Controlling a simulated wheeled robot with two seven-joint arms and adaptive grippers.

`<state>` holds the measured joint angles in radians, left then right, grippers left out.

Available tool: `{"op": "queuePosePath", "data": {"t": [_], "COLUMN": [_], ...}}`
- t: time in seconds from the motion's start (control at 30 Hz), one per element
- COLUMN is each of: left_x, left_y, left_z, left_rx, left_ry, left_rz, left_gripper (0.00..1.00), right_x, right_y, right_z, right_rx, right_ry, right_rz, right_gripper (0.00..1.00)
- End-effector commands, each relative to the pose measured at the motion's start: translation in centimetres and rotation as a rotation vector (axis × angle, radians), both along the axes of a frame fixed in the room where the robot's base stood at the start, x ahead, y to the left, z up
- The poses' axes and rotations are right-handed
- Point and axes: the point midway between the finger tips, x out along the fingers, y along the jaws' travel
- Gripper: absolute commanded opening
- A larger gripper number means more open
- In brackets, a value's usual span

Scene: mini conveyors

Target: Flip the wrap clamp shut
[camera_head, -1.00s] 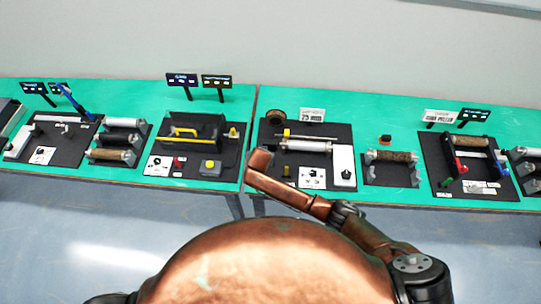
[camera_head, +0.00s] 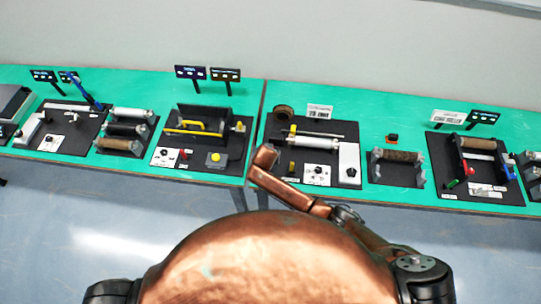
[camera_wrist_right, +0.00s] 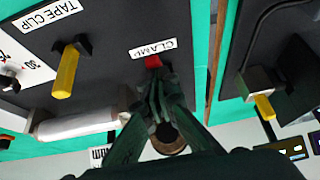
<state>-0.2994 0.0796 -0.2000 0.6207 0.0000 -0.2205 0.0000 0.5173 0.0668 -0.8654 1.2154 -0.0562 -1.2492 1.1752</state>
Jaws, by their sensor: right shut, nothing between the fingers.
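In the right wrist view a small red part (camera_wrist_right: 153,61) lies beside a white "CLAMP" label (camera_wrist_right: 153,48) on a dark board (camera_wrist_right: 110,22). I take it for the wrap clamp; most of it is hidden behind the fingertips, so I cannot tell whether it is open or shut. My right gripper (camera_wrist_right: 156,84) is shut and empty, its tips at or very near the red part. Whether they touch is unclear. In the head view the copper arm reaches the board's front left corner, and the gripper is hidden there. My left gripper is not in view.
A yellow lever (camera_wrist_right: 66,72) stands by the "TAPE CLIP" label (camera_wrist_right: 50,14), near a white roll (camera_wrist_right: 76,125). Another board (camera_wrist_right: 285,60) with a yellow-tipped part lies across a gap. The head view shows several stations along the green table (camera_head: 255,110).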

Motion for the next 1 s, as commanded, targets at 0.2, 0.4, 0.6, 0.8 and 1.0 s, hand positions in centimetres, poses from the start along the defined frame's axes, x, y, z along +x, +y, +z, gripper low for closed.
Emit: {"op": "queuePosePath", "data": {"t": [0.2,0.4,0.6,0.8,1.0], "left_x": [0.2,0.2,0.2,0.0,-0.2], "left_y": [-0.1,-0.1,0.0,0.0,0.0], "left_z": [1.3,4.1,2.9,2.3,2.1], "left_rx": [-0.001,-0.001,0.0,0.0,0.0], "left_ry": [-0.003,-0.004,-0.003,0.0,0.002], "left_rz": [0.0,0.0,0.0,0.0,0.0], "left_gripper": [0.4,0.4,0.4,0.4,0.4], "right_x": [-0.8,0.4,-2.9,-5.7,-7.3], "right_y": [-0.1,-0.3,0.5,1.0,1.2], "right_z": [0.3,4.2,5.6,7.7,8.9], "right_rx": [0.0,0.001,0.005,0.004,0.002], "right_ry": [0.027,0.008,0.005,0.002,0.001], "right_rz": [-0.005,-0.004,0.001,0.002,0.001], "right_gripper": [0.0,0.0,0.0,0.0,0.0]}}
